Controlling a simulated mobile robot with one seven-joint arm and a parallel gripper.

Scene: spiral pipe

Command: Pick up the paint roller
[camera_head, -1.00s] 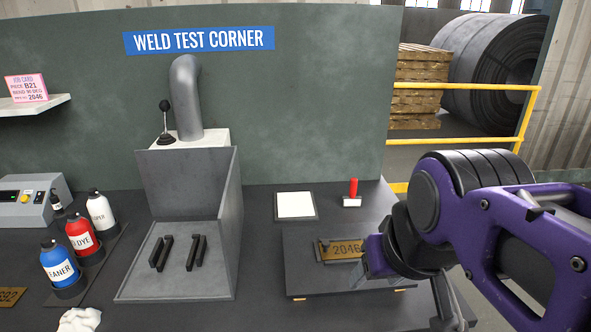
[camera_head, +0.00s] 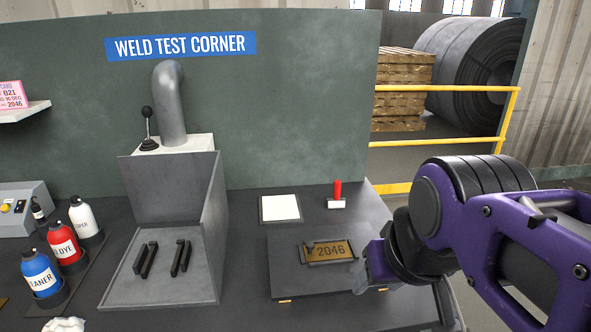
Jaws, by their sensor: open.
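My gripper (camera_head: 364,274) is at the end of the purple arm, at the lower right. It is open, and nothing shows between its fingers, which are small and partly hidden by the wrist. It is in front of the red-handled tool and apart from it, beside the brass plate marked 2046 (camera_head: 331,251).
The brass plate lies on a dark raised board (camera_head: 284,270). A white square pad (camera_head: 280,208) lies left of the tool. A grey open-front booth (camera_head: 213,240) with black bars stands further left, then several bottles (camera_head: 66,245). The green back panel (camera_head: 300,110) rises behind.

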